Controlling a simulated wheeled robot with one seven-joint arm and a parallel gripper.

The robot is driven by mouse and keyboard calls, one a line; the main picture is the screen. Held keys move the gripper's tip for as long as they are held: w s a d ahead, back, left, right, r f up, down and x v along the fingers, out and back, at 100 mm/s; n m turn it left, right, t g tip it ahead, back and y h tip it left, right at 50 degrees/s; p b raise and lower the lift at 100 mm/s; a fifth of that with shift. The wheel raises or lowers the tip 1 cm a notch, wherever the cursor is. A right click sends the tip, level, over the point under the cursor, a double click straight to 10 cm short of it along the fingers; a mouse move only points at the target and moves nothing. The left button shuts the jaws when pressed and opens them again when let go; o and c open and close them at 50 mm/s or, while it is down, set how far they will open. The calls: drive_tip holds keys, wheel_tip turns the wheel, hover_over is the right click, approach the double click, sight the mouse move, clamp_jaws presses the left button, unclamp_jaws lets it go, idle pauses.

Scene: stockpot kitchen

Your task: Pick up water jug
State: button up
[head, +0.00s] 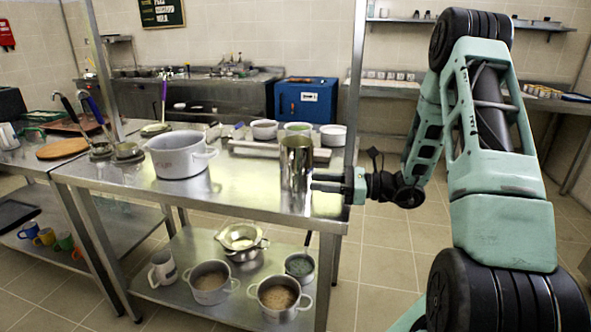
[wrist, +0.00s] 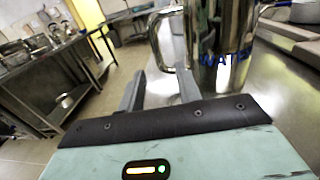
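The water jug (head: 296,163) is a tall shiny metal jug standing upright near the right end of the steel table. In the wrist view the jug (wrist: 222,50) bears blue lettering, partly seen, and its handle (wrist: 156,40) is on its left side. My gripper (head: 325,183) is level with the jug's lower half, close to its right side. In the wrist view my gripper (wrist: 160,88) has its two fingers apart. The handle shows beyond the gap between the fingers. I cannot tell whether a finger touches the jug. The jug's top is cut off in the wrist view.
The steel table (head: 245,205) also bears a large grey pot (head: 178,158) left of the jug and several bowls behind. More pots (head: 278,297) stand on the lower shelf. A blue box (head: 305,100) is at the back. The table's front between pot and jug is clear.

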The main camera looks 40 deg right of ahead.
sight(290, 183)
drive_tip(key=x, duration=0.8)
drive_tip(key=shift+s+a+f+p, duration=0.1)
drive_tip(key=shift+a+f+p, duration=0.05)
drive_tip(key=shift+p, duration=0.2)
clamp_jaws()
